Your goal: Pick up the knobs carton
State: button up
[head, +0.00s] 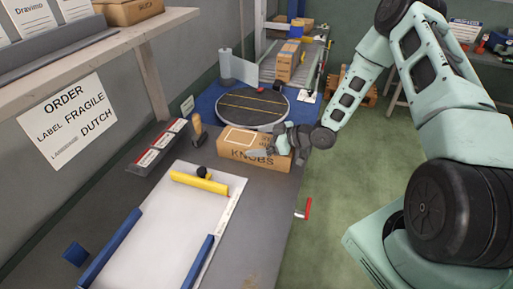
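The knobs carton (237,155) is a brown cardboard box with KNOBS printed on its near face and a white-outlined label on top. It sits on the grey bench, at the near side of a round turntable. My gripper (267,148) is at the carton's right part, reaching in from the right and overlapping its top and near face. A pale finger shows in front of the carton near the lettering.
The round turntable (252,105) lies behind the carton on a blue surface. More cartons (287,62) stand on the conveyor beyond. A white board (175,222) with a yellow bar (199,182) and blue rails fills the near bench. A wooden-handled tool (197,130) stands left. Green floor lies right.

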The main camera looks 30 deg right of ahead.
jog(key=c, duration=1)
jog(key=shift+r, duration=0.1)
